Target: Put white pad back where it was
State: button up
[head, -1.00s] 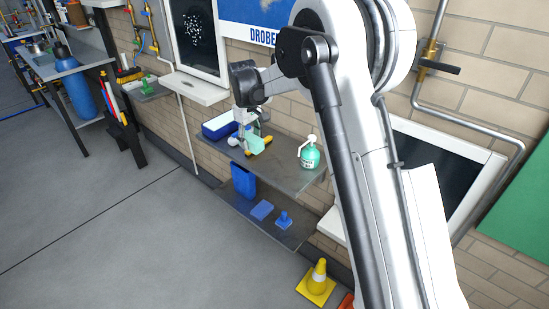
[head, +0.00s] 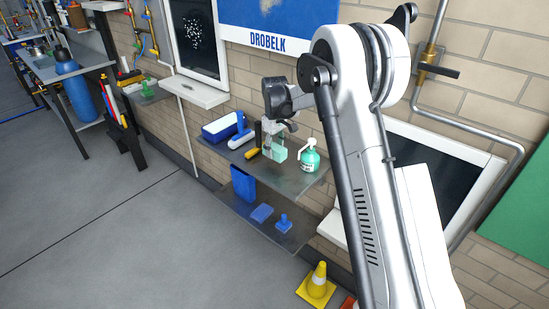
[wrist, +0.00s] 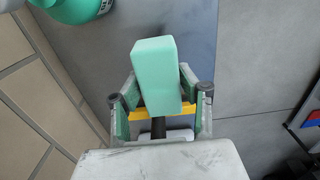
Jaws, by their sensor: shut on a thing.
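A pale mint-green block-shaped pad (head: 279,152) is held in my gripper (head: 273,140) over the upper shelf, left of the green pump bottle. No plainly white pad can be made out. In the wrist view the pad (wrist: 156,72) stands out between the two fingers of my gripper (wrist: 160,102), which is shut on it. The pad seems to be just above the shelf, but I cannot tell whether it touches.
The grey upper shelf (head: 290,181) holds a blue-and-white tray (head: 220,128), a blue-and-white tool (head: 240,139), a yellow-and-black tool (head: 252,153) and a green pump bottle (head: 309,157). The lower shelf (head: 235,203) holds several blue items. A yellow cone (head: 317,283) stands on the floor.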

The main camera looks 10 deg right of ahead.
aim_at(275, 157)
jog(key=shift+f, duration=2)
jog(key=o, duration=1)
jog(key=shift+r, duration=0.1)
